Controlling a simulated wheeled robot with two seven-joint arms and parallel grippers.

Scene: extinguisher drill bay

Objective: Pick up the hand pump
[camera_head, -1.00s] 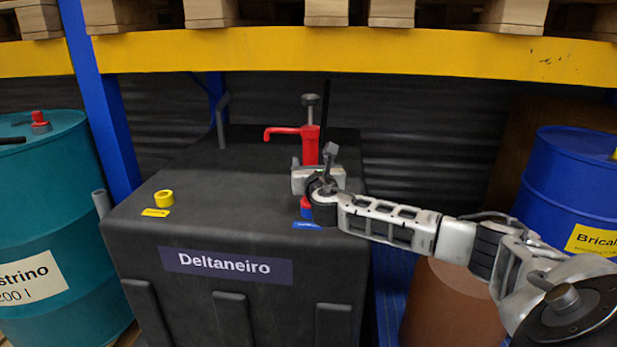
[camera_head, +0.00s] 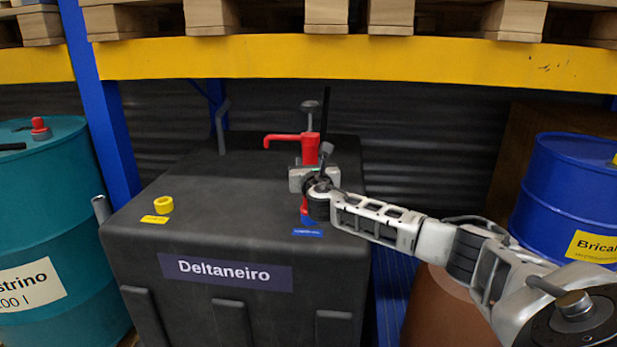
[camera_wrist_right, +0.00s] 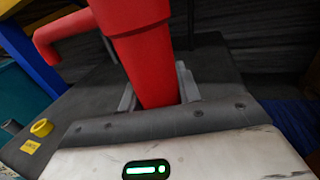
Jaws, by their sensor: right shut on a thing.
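The red hand pump (camera_head: 309,146), with a side spout pointing left and a grey plunger knob on top, stands upright at the right front of the black Deltaneiro tank (camera_head: 180,240). My right gripper (camera_head: 313,178) is shut on its body below the spout. The wrist view shows the red pump body (camera_wrist_right: 150,65) between the two fingers. My left gripper is not in view.
A yellow cap (camera_head: 163,204) with a yellow label sits on the tank's left. A grey pipe (camera_head: 221,128) rises behind. A teal drum (camera_head: 40,220) stands left, a blue drum (camera_head: 575,190) right. A yellow rack beam (camera_head: 350,55) crosses above the pump.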

